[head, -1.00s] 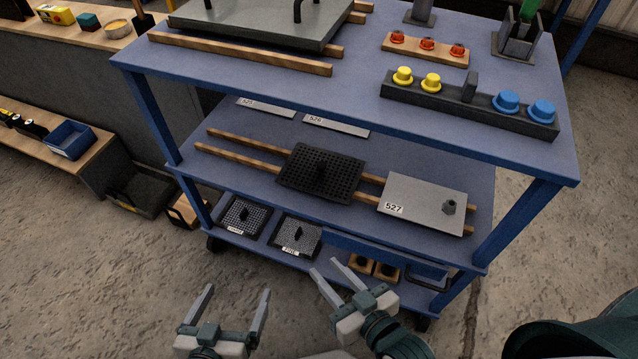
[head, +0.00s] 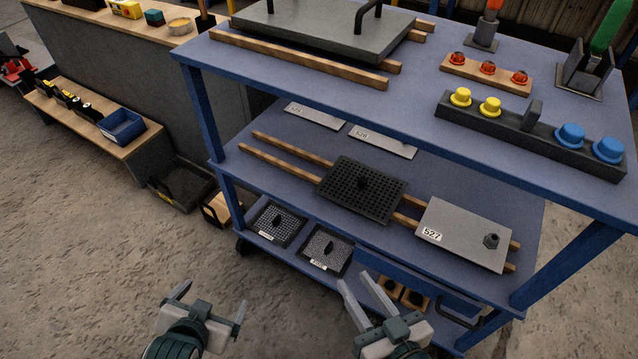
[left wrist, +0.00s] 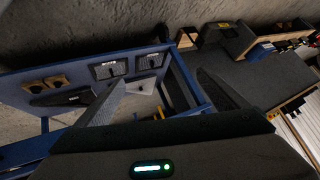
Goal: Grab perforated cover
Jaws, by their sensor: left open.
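The perforated cover (head: 376,205) is a black square plate full of holes with a dark knob in its middle. It lies across two wooden rails on the cart's middle shelf in the head view. My left gripper (head: 210,302) is open and empty, in front of the cart to the lower left, clear of the cover. Its two fingers also show in the left wrist view (left wrist: 165,90) with nothing between them. My right gripper (head: 353,278) has its fingers apart and empty, in front of the cart's lower part, below the cover in the picture.
A grey plate labelled 527 (head: 462,238) lies right of the cover on the same rails. The cart's top shelf (head: 400,95) overhangs the middle one. Two small mesh-filled panels (head: 274,222) sit on the bottom shelf. A blue post (head: 197,112) stands at the left corner.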

